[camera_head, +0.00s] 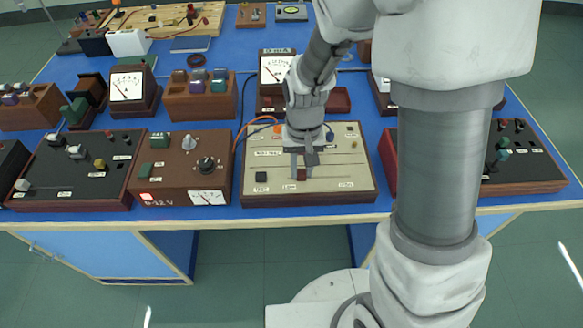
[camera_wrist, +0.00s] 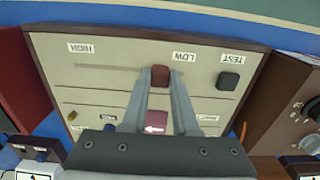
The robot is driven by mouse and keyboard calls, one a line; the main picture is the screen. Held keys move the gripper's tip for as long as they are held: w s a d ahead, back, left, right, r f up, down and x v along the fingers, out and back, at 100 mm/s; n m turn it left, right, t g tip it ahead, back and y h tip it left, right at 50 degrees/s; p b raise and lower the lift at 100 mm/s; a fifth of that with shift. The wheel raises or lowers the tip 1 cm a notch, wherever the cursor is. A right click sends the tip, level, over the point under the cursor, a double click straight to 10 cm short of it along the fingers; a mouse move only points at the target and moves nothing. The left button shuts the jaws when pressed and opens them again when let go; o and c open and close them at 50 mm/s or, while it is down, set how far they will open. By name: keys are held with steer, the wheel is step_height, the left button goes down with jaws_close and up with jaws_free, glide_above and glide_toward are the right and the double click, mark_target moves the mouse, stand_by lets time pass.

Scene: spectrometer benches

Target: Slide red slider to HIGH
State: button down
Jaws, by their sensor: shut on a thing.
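The red slider (camera_wrist: 160,76) is a small dark red block on the front slot of a cream-faced panel (camera_wrist: 110,50). My gripper (camera_wrist: 160,84) is shut on it, one finger on each side. The slider is near the LOW label (camera_wrist: 184,56), slightly toward the HIGH label (camera_wrist: 81,48), which is at the slot's left in the wrist view. In the head view, the slider (camera_head: 301,175) shows below my gripper (camera_head: 301,170), and HIGH (camera_head: 346,184) is to its right. The slot toward HIGH is clear.
A black TEST button (camera_wrist: 228,81) is beside the LOW end. A yellow knob (camera_wrist: 72,115) is on another slot. A pinkish-red part (camera_wrist: 156,121) shows between my fingers. A brown 0-12 V box (camera_head: 178,180) stands left of the panel.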

mark_target(344, 176)
steer(key=d, duration=1)
steer(key=shift+s, duration=0.1)
steer(key=shift+d, duration=0.1)
steer(key=c, duration=0.7)
jaws_free()
steer(key=shift+d, duration=0.1)
steer(key=shift+r, duration=0.2)
step_height(344, 176, up, 17)
steer(key=p, duration=0.3)
steer(key=shift+s+r, duration=0.1)
